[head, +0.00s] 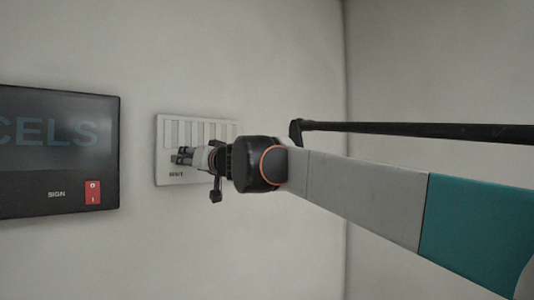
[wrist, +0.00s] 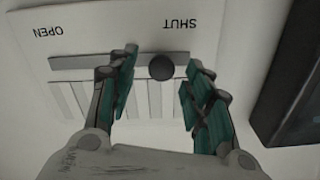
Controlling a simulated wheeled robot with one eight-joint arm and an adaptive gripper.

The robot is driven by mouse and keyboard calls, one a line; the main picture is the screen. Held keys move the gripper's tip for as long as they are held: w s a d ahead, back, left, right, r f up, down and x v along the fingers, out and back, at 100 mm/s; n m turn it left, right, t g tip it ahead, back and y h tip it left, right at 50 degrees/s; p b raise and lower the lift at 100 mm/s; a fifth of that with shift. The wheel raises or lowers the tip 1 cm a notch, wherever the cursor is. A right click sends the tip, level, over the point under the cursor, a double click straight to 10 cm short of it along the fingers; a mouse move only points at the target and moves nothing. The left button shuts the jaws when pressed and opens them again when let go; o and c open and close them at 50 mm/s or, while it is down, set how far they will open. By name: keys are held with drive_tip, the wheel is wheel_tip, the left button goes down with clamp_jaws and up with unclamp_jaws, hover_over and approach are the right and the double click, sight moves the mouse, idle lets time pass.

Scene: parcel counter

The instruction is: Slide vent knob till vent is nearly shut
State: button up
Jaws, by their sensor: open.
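The vent (head: 197,131) is a pale slatted plate on the wall in the head view. In the wrist view its plate (wrist: 105,20) shows upside down, with OPEN at the left and SHUT at the right. The dark round vent knob (wrist: 161,67) sits on a grey slide track (wrist: 77,61), nearer the SHUT end. My gripper (wrist: 163,58) is open, one teal-padded finger on each side of the knob, with visible gaps. In the head view my gripper (head: 181,156) is at the vent's lower part and the knob cannot be made out.
A dark sign box (head: 55,150) with a red switch (head: 93,193) is on the wall left of the vent. Its dark edge (wrist: 292,85) shows at the right in the wrist view. A black bar (head: 410,130) runs above my arm. Bare wall surrounds the vent.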

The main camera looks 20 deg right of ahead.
drive_tip(key=v, duration=1)
drive_tip(key=shift+s+r, duration=0.15)
drive_tip(key=shift+s, duration=0.05)
drive_tip(key=s+a+f+n+g+b, duration=0.15)
drive_tip(key=s+f+b, duration=0.4)
drive_tip(key=f, duration=0.85)
drive_tip(key=s+f+g+b, duration=0.2)
drive_tip(key=s+f+b, duration=0.35)
drive_tip(key=f, duration=0.75)
drive_tip(key=s+a+f+n+g+b, duration=0.15)
drive_tip(key=s+f+b, duration=0.25)
drive_tip(key=f+b, duration=0.7)
drive_tip(key=s+d+f+m+g+h+b, duration=0.1)
drive_tip(key=s+d+f+h+b, duration=0.1)
drive_tip(key=f, duration=1.2)
drive_tip(key=s+d+f+m+g+h+b, duration=0.1)
drive_tip(key=s+d+f+b, duration=0.4)
drive_tip(key=f, duration=0.9)
drive_tip(key=s+d+f+m+g+h+b, duration=0.1)
drive_tip(key=s+d+f+g+h+b, duration=0.1)
drive_tip(key=s+f, duration=0.7)
wheel_tip(320, 180, down, 5)
drive_tip(key=d+g+b, duration=0.1)
drive_tip(key=d+b, duration=0.1)
drive_tip(key=b, duration=0.1)
drive_tip(key=shift+m+h+b, duration=0.3)
drive_tip(key=shift+b, duration=0.1)
